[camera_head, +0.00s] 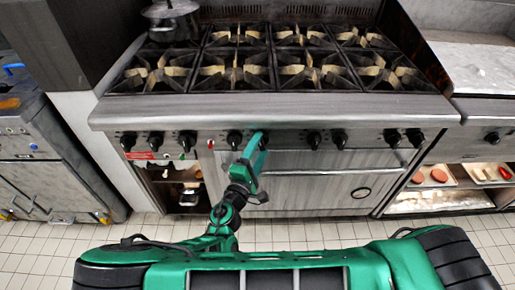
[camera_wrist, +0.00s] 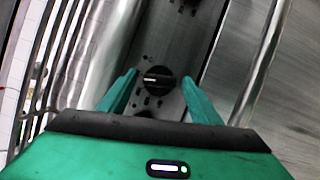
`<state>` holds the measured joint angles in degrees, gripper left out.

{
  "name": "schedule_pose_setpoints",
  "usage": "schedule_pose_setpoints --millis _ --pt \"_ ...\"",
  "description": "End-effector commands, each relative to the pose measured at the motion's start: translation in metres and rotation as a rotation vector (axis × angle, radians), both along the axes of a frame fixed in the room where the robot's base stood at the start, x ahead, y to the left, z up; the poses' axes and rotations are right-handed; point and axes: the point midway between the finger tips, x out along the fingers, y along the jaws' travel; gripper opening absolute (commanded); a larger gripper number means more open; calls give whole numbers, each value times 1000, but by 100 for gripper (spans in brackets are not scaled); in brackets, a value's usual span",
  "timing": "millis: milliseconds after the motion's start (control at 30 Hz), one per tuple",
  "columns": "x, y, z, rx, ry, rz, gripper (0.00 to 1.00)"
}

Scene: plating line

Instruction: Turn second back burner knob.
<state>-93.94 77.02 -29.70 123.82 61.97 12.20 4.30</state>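A black round burner knob (camera_wrist: 158,78) with a pale pointer mark shows in the wrist view on the steel control panel (camera_wrist: 172,45). My gripper (camera_wrist: 158,84) is open, with one green fingertip on each side of this knob and a visible gap on both sides. In the head view my gripper (camera_head: 257,138) reaches the stove's front panel and covers the knob there. Other black knobs run along the panel, including one just left (camera_head: 234,138) and two to the right, a nearer one (camera_head: 313,139) and a farther one (camera_head: 339,138). No label shows which burner each knob serves.
The stove top (camera_head: 270,106) has two rows of burner grates, with a steel pot (camera_head: 172,20) at the back left. A long oven handle (camera_head: 335,171) runs below the knobs. Another knob (camera_wrist: 188,3) shows at the wrist view's top. The tiled floor before the stove is clear.

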Motion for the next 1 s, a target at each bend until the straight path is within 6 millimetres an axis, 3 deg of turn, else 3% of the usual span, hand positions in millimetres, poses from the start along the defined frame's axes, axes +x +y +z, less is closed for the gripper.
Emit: schedule_pose_setpoints --millis 33,167,233,533,1000 --pt "0 0 0 0 0 0 49" --pt "0 0 0 0 0 0 18" --pt "0 9 -1 4 1 2 17" --pt "-1 2 -2 -51 4 3 17" --pt "-1 -1 -5 -367 15 1 17"
